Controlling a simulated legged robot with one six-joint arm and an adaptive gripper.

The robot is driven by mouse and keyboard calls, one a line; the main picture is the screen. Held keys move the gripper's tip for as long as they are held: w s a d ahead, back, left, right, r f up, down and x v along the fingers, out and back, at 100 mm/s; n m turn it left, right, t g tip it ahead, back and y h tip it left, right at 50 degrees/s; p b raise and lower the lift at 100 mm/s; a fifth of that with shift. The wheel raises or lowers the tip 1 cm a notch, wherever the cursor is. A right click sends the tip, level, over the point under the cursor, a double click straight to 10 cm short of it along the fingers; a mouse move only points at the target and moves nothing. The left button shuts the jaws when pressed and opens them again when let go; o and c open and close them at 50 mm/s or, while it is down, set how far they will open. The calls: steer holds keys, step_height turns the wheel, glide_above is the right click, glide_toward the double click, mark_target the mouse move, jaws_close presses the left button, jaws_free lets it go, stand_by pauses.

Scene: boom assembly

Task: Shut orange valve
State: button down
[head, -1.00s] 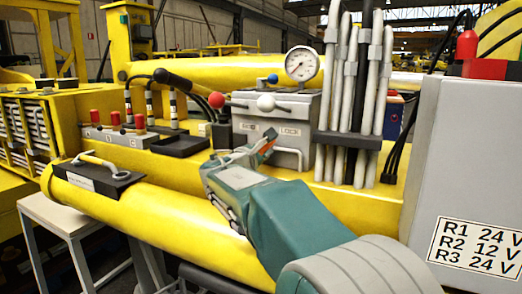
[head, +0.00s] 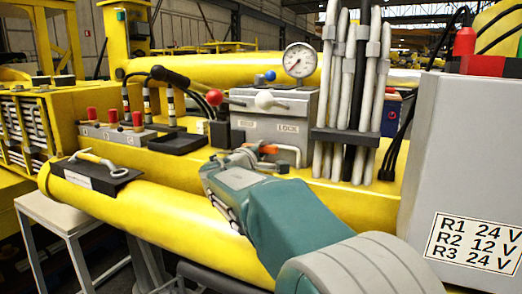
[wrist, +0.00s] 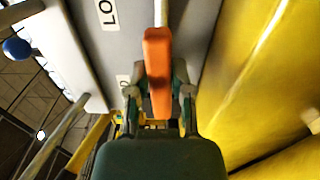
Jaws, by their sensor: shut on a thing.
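The orange valve handle (wrist: 158,70) is a flat bar that runs up the middle of the wrist view. Its near end lies between the two fingers of my gripper (wrist: 158,97), which are shut on it. In the head view the orange handle (head: 268,149) shows as a small, nearly level tip beyond my gripper (head: 250,157), at the front of the grey lock box (head: 248,122). My gripper hides the rest of the handle and the valve body there.
Upright hoses (head: 330,100) stand to the right. A yellow tube (head: 170,218) runs below my arm.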

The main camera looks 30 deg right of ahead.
steer(key=shift+f+m, duration=0.15)
steer(key=shift+m, duration=0.35)
steer(key=c, duration=0.5)
jaws_free()
steer(key=shift+w, duration=0.1)
steer(key=shift+d, duration=0.1)
steer(key=v, duration=1.2)
steer(key=shift+f, duration=0.1)
